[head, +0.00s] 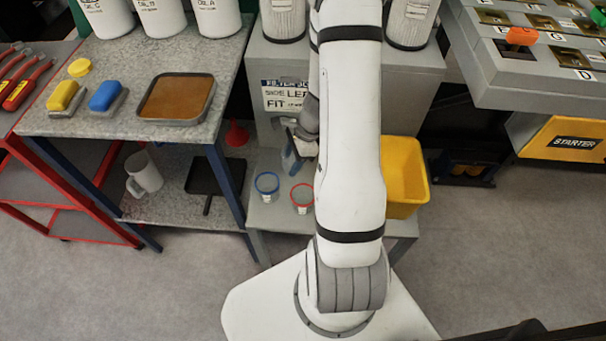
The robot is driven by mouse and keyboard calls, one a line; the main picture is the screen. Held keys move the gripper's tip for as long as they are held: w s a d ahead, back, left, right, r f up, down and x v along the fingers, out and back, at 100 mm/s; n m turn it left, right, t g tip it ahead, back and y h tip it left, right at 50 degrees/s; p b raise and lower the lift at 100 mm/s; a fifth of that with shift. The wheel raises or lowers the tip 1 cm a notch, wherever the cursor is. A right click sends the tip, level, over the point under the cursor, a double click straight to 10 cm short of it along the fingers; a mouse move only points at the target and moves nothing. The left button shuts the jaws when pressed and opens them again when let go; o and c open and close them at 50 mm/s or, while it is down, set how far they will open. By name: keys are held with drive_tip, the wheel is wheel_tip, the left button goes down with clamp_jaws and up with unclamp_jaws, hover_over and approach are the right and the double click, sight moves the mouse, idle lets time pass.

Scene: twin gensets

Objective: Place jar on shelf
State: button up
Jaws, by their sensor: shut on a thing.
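Two small clear jars stand on the low grey shelf (262,222) in the head view. One is a blue-rimmed jar (267,191), the other a red-rimmed jar (302,200). My gripper (291,150) is just above and behind them, left of my white arm. It is shut on a small blue-grey thing (290,163), partly seen; I cannot tell whether this is a jar. My arm hides part of the shelf to the right of the red-rimmed jar.
A yellow bin (404,178) stands right of my arm. Left is a metal bench (130,125) with sponges and a brown-filled tray (176,98); a white jug (143,172) and black pan (212,175) sit below. A grey cabinet (415,75) with a filter sign is behind.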

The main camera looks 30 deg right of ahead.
drive_tip(key=shift+d+f+b, duration=0.15)
drive_tip(key=shift+f+b, duration=0.6)
drive_tip(key=shift+f, duration=1.85)
drive_tip(key=shift+f, duration=0.1)
drive_tip(key=shift+f+b, duration=0.2)
drive_tip(key=shift+b, duration=0.1)
drive_tip(key=o, duration=1)
drive_tip(key=shift+r, duration=0.15)
drive_tip(key=shift+c, duration=0.2)
